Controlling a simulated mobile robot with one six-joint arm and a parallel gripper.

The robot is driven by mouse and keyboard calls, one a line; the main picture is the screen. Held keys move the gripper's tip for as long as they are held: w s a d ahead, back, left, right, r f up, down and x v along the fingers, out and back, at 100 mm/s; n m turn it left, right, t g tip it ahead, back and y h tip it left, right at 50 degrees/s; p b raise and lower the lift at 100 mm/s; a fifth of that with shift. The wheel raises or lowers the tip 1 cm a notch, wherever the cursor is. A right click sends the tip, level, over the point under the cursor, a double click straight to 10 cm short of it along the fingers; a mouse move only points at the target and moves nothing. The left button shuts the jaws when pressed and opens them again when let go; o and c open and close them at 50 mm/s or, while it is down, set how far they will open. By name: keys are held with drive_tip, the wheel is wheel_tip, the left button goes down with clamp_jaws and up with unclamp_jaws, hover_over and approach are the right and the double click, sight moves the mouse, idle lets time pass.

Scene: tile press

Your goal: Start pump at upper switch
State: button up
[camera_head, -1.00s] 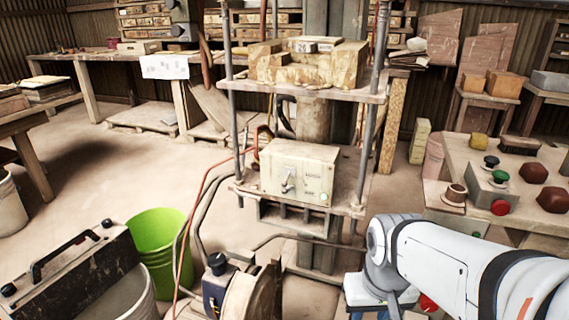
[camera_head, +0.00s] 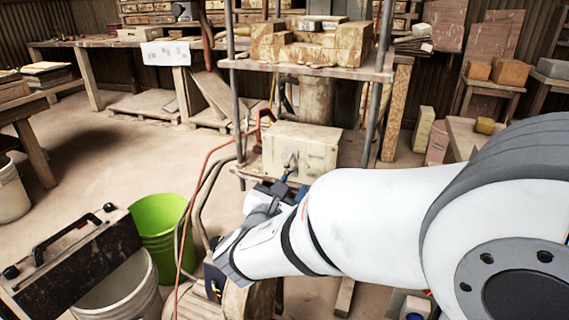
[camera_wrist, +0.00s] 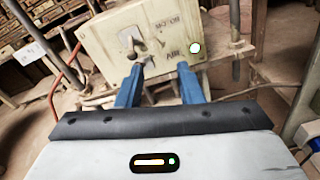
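The cream control box (camera_head: 312,148) stands on the press's lower shelf. In the wrist view its face (camera_wrist: 105,45) shows the labels MOTOR above and AIR below. The fingertips are just in front of the lower part of the face. The left finger is close below the lever and partly hides the area beside AIR; contact cannot be told.
A red hose (camera_head: 203,165) and dark hoses run left of the box. Upright press rods (camera_head: 376,80) flank the shelf. Open floor lies further left.

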sight(286, 166)
drive_tip(key=w, duration=0.2)
drive_tip(key=w+n+t+y+b, duration=0.1)
drive_tip(key=w, duration=0.2)
drive_tip(key=w+a+n, duration=0.1)
drive_tip(key=w, duration=0.1)
drive_tip(key=shift+w+r+y+b, duration=0.3)
drive_tip(key=shift+w+r+b, duration=0.05)
drive_tip(key=shift+r, duration=0.05)
drive_tip(key=shift+c, duration=0.3)
